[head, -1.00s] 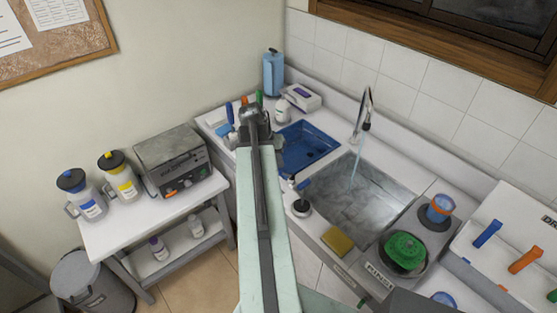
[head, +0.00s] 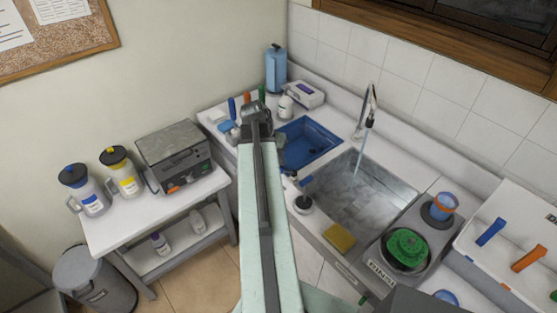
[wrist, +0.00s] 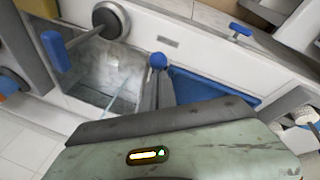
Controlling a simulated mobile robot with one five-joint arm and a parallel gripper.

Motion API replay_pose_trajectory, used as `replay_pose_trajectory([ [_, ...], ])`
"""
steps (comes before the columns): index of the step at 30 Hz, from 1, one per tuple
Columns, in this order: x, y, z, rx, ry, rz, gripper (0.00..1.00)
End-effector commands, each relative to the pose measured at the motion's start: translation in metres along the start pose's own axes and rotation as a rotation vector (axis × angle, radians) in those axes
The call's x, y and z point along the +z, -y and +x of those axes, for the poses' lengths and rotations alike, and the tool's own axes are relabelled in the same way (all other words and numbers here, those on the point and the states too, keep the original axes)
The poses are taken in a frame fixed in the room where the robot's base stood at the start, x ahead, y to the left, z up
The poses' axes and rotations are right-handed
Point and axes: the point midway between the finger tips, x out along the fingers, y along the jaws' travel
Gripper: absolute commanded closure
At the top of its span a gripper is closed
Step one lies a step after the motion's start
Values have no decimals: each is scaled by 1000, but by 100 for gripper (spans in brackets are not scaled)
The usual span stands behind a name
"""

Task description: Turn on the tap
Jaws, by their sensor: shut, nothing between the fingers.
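The tap (head: 371,105) is a curved metal spout at the back of the metal sink (head: 345,205). A thin stream of water (head: 357,165) falls from it into the sink, and the stream also shows in the wrist view (wrist: 113,97). My gripper (wrist: 158,88) is shut and empty. In the wrist view its dark fingers point between the sink and the blue basin (wrist: 205,84), near a small blue knob (wrist: 157,60). I cannot tell whether they touch the knob. In the head view my arm hides part of the counter, and the fingers are unclear.
The blue basin (head: 308,140) is left of the sink. A yellow sponge (head: 340,237) lies at the front rim, with a green item (head: 407,249) to its right. A white bottle (head: 286,107) stands behind the basin. A side table with jugs (head: 88,193) is at left.

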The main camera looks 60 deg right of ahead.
Motion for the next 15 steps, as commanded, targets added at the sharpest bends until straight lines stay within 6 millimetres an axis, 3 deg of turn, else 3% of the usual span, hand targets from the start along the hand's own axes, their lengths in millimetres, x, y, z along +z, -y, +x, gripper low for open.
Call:
replay_pose_trajectory([
  [8, -7, -1, -4, 2, 3, -1, 100],
  [15, -42, -2, -26, -1, 2, -5, 100],
])
